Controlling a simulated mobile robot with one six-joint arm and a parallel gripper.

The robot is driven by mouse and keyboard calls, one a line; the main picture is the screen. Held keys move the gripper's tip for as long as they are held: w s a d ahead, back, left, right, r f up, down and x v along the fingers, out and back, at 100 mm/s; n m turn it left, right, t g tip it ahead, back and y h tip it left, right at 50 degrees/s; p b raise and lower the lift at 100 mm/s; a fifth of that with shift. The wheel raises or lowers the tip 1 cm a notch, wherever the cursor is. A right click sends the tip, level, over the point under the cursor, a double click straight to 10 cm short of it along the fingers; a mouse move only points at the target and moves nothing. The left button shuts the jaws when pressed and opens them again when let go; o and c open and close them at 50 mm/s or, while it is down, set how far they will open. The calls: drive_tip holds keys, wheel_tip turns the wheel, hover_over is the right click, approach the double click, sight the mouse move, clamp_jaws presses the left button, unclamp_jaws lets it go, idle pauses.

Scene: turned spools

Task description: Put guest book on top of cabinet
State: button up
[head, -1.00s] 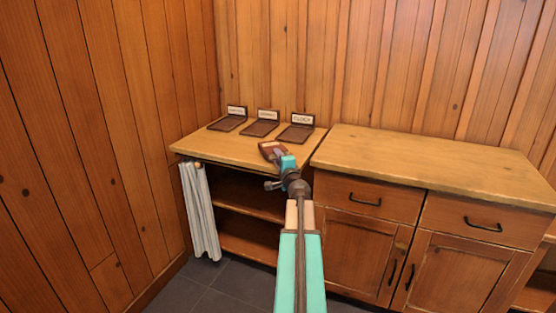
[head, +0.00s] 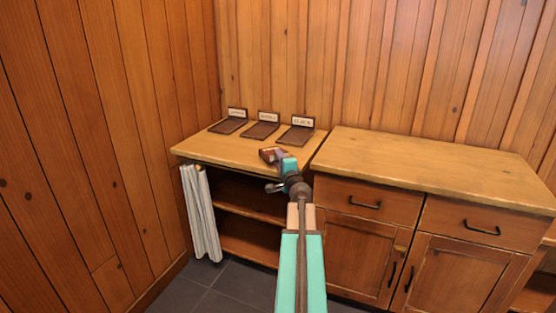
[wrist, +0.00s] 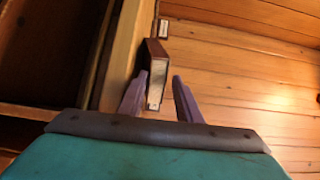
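The guest book, a small brown-covered book with pale page edges, shows in the wrist view (wrist: 155,70) and in the head view (head: 271,153). It is at the front right part of the top of the open-shelved unit (head: 240,148). My gripper (wrist: 160,76) has its two purple fingers apart, with the book between them. The left finger is close to the book, and a narrow gap shows at the right finger. I cannot tell whether the left finger touches it. The wider cabinet (head: 430,170) with drawers and doors stands to the right, its top bare.
Three dark stands with white labels, left (head: 229,123), middle (head: 262,127) and right (head: 297,130), line the back of the shelved unit's top. A pale curtain (head: 199,213) hangs at its left front. Wood-panelled walls close the back and left.

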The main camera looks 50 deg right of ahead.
drive_tip(key=p+v, duration=0.4)
drive_tip(key=v, duration=0.7)
idle(0.5)
drive_tip(key=shift+w, duration=0.1)
idle(0.7)
